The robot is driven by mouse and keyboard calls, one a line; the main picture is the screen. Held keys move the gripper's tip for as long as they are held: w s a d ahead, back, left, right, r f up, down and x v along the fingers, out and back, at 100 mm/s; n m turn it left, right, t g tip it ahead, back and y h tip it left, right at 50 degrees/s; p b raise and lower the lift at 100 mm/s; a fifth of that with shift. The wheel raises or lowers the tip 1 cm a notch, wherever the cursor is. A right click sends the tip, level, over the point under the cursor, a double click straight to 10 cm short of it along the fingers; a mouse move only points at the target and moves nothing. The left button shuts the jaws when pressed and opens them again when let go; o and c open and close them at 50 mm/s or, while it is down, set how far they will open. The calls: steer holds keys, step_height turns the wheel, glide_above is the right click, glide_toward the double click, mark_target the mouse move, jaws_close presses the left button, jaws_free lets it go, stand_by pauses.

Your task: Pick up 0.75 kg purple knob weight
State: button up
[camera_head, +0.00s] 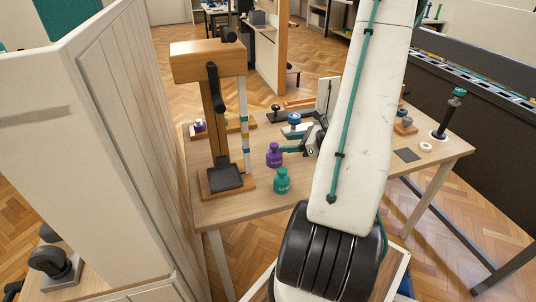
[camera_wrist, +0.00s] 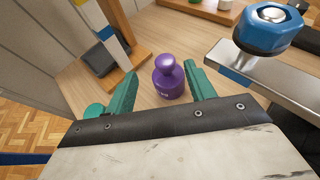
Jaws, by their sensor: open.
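The purple knob weight (camera_head: 274,154) stands upright on the wooden table, with pale lettering too small to read for sure. In the wrist view the purple weight (camera_wrist: 168,82) sits between my open teal fingers, with bare table visible on both sides of it. My gripper (camera_wrist: 160,69) is empty; I cannot tell its exact height against the weight. In the head view my gripper (camera_head: 296,149) is just right of the weight, partly hidden by my arm.
A teal weight (camera_head: 282,180) stands close in front of the purple one. A wooden press-like stand (camera_head: 213,120) rises to the left. A blue knob on a metal bar (camera_wrist: 262,30) is close on the right in the wrist view. A pale panel (camera_head: 110,130) borders the table's left side.

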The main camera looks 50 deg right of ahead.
mark_target(274, 144)
steer(key=shift+m+h, duration=0.4)
steer(key=x, duration=0.3)
steer(key=f+x, duration=0.1)
steer(key=x, duration=0.3)
steer(key=shift+d+f, duration=0.2)
jaws_close()
